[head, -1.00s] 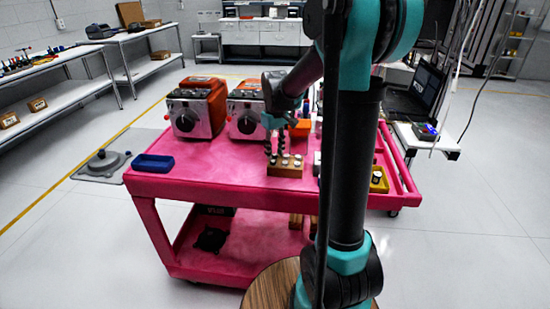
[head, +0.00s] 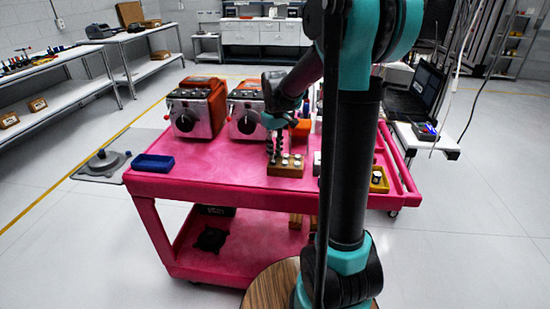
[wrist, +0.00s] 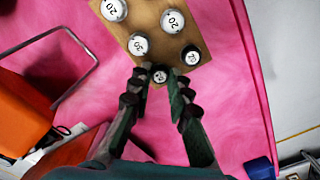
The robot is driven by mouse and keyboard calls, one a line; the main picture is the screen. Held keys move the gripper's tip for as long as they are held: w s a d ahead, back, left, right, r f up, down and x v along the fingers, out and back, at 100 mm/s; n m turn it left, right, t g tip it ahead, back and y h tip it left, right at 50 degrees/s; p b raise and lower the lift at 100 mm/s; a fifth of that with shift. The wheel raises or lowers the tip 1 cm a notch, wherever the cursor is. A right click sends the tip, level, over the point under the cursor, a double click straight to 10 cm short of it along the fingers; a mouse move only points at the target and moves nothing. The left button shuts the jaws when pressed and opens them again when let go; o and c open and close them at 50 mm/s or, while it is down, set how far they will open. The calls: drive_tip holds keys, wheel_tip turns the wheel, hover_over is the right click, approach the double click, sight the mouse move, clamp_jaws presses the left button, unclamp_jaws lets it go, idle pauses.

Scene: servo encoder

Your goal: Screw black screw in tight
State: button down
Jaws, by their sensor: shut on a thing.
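A wooden block (head: 286,171) stands on the pink cart top, and it also fills the top of the wrist view (wrist: 165,14). Several round screws with white number labels sit in it. A dark-rimmed one (wrist: 190,55) is at its right side, just right of my fingers. My gripper (wrist: 158,72) points down at the block's near edge. Its ribbed dark fingers are shut on a small black screw with a white label (wrist: 159,77). In the head view my gripper (head: 274,158) is at the block's left part. The screw's shaft and depth are hidden.
Two orange and silver machines (head: 197,108) stand behind the block. A blue tray (head: 153,163) is at the cart's left edge. A yellow bin (head: 379,180) is on the right. My arm hides part of the cart; its top is clear between tray and block.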

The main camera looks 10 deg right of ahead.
drive_tip(key=shift+r, duration=2.5)
